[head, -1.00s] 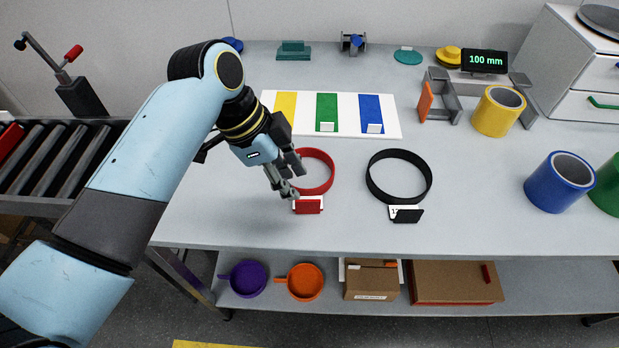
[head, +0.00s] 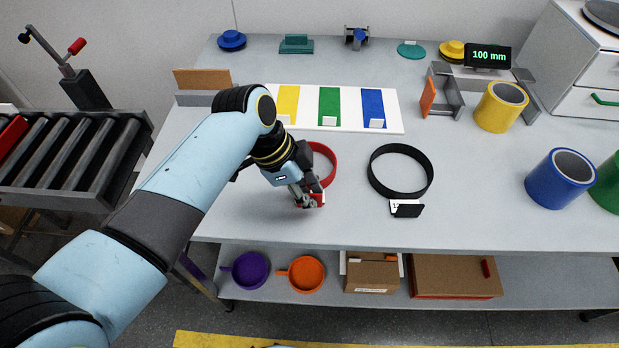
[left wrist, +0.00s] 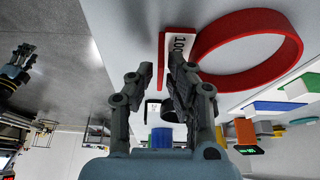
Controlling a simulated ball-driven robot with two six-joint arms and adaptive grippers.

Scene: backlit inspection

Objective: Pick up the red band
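The red band (head: 333,168) lies on the grey table as a ring with a small upright tab at its near side. My left gripper (head: 309,199) is down at that tab and hides part of the band and tab in the head view. In the left wrist view the band (left wrist: 285,68) is at the upper right. A white label reading "100" and a red plate stand by the fingertips. The two fingers of the left gripper (left wrist: 155,74) are apart, with the red plate between them; contact is not clear. My right gripper is not seen.
A black band (head: 401,190) with its own tab lies to the right. Behind is a white board (head: 394,128) with yellow, green and blue strips. Yellow (head: 501,107) and blue (head: 560,180) cylinders stand at right. The table's front edge is close.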

